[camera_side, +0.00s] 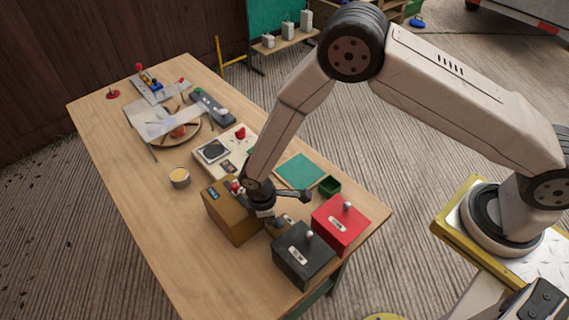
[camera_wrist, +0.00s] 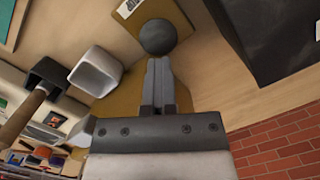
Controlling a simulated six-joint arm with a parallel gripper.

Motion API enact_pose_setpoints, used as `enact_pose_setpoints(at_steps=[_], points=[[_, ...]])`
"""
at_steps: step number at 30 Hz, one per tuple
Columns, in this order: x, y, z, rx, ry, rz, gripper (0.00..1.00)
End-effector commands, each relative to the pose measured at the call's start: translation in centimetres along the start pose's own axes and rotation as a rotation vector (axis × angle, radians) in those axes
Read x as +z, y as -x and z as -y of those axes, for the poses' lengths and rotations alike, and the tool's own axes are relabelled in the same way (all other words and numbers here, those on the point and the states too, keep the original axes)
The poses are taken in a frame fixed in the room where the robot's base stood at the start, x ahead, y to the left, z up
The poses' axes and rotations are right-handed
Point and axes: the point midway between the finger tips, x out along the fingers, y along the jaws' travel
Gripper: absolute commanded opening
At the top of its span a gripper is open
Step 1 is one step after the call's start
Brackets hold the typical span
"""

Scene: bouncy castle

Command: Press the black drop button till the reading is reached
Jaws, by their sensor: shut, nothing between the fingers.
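A dark rounded knob (camera_wrist: 157,37), which looks like the black drop button, sits on an ochre surface with a small pale label (camera_wrist: 128,8) in the wrist view. My gripper (camera_wrist: 158,62) is shut and empty, with its fingertips pointing at the knob and close below it in the picture; I cannot tell whether they touch. In the side view my gripper (camera_side: 262,212) is at the right edge of an ochre box (camera_side: 228,218). The box has a small dark display (camera_side: 212,194), too small to read. My arm hides part of the box's top.
A black box (camera_side: 303,260) and a red box (camera_side: 341,226), each with a pale knob, stand close on the right. A small tin (camera_side: 180,178) stands left. The table's near left is clear.

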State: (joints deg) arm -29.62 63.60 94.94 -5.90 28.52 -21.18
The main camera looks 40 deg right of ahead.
Motion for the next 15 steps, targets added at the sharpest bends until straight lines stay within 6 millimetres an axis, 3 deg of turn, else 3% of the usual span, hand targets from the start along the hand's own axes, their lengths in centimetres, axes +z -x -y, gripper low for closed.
enact_pose_setpoints(at_steps=[1,15], points=[[-1.49,-1.03,0.54,0.015,0.029,-0.038,0.00],[-1.36,-0.04,0.48,0.015,0.032,-0.036,0.00]])
